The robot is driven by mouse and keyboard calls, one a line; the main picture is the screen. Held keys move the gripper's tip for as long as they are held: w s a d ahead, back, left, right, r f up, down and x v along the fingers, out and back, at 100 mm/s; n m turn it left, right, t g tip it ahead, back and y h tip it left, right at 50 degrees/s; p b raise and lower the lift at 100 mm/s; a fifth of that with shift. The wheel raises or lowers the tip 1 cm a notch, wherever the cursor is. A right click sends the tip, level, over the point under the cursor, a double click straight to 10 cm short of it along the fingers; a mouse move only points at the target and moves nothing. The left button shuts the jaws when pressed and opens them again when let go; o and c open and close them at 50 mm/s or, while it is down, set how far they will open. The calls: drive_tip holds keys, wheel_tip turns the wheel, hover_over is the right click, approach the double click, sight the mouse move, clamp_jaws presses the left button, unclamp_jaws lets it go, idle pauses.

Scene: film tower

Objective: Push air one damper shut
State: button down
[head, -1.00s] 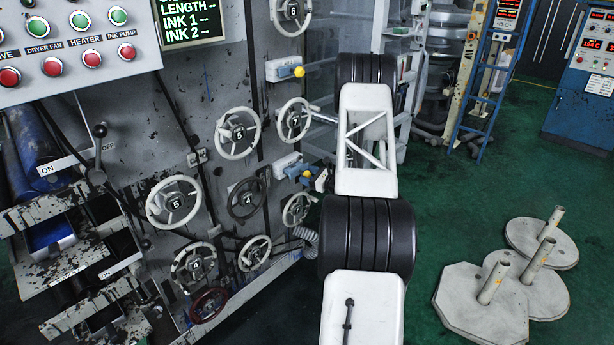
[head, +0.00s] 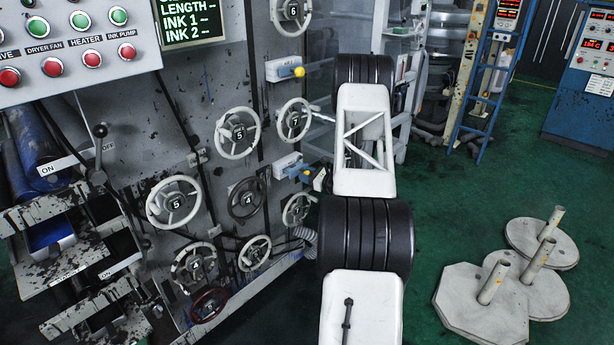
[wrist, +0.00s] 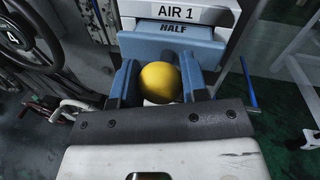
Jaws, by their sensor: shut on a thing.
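The air one damper is a white housing labelled AIR 1 (wrist: 180,14) with a blue slide plate (wrist: 172,40) marked HALF, in the wrist view. The slide carries a round yellow knob (wrist: 160,84). My gripper (wrist: 158,72) has its blue fingers on either side of the knob and is shut on it. Part of the slide below the HALF mark is hidden by the fingers and knob.
A similar damper with a yellow knob (head: 299,72) sits higher on the machine. Several handwheels surround the dampers, one (head: 294,120) just above and one (head: 299,209) just below. Round and octagonal floor bases (head: 480,310) stand at right. Green floor (head: 440,200) lies open between.

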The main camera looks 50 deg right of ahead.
sight(301, 171)
drive_tip(key=shift+w, duration=1.8)
drive_tip(key=c, duration=0.7)
unclamp_jaws()
drive_tip(key=shift+o, duration=0.2)
drive_tip(key=s+d, duration=0.1)
drive_tip(key=s, duration=0.6)
drive_tip(key=shift+s+d, duration=0.25)
drive_tip(key=shift+s, duration=0.1)
